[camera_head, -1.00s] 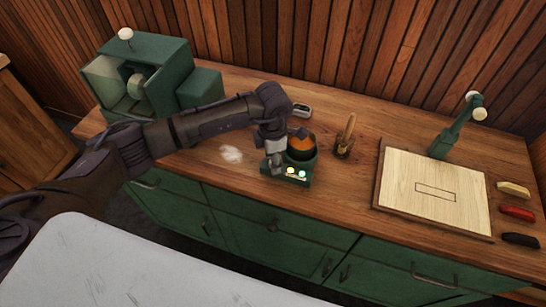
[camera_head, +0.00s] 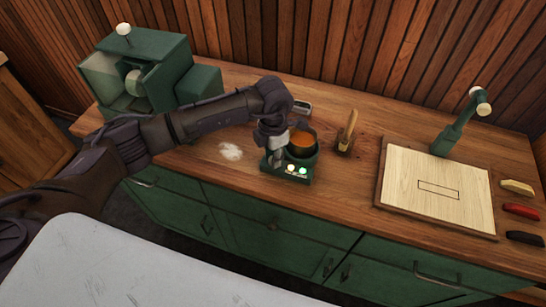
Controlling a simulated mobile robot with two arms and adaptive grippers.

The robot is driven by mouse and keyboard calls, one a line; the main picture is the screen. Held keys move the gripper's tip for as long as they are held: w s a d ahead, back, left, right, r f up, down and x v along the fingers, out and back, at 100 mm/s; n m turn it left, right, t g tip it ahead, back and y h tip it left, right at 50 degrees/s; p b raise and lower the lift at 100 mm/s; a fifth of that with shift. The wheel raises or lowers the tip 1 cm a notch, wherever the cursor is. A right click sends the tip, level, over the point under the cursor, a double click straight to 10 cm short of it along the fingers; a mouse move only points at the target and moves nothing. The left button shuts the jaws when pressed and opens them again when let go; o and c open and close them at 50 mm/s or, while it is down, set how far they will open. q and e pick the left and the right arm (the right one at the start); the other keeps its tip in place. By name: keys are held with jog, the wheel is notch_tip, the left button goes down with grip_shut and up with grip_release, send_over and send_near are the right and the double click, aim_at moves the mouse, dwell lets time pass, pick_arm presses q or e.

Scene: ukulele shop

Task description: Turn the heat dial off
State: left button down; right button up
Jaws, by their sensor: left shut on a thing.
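A small green heater (camera_head: 298,176) stands near the front of the wooden counter, with lit lamps on its front face. A dark pot (camera_head: 303,146) with orange contents sits on it. My left gripper (camera_head: 276,162) reaches down at the heater's left side, beside the pot. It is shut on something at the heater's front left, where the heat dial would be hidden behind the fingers. I cannot make out the dial or its setting. My right gripper is not in view.
A green machine (camera_head: 150,70) stands at the back left of the wooden counter (camera_head: 350,190). A brush in a holder (camera_head: 346,136) is right of the pot.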

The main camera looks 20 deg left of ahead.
pick_arm(q)
jog(key=n+b, duration=0.2)
jog(key=n, duration=0.2)
jog(key=shift+f+n, duration=0.1)
jog(key=shift+n, duration=0.2)
jog(key=n+b, duration=0.2)
jog(key=n, duration=0.2)
jog(key=shift+n, duration=0.3)
jog(key=n+b, duration=0.1)
jog(key=n, duration=0.3)
jog(key=shift+w+n+b, duration=0.1)
jog(key=shift+n+b, duration=0.5)
jog(key=shift+n, duration=1.3)
jog(key=shift+r, duration=0.2)
jog(key=c, duration=0.9)
grip_release()
jog(key=shift+f, duration=0.1)
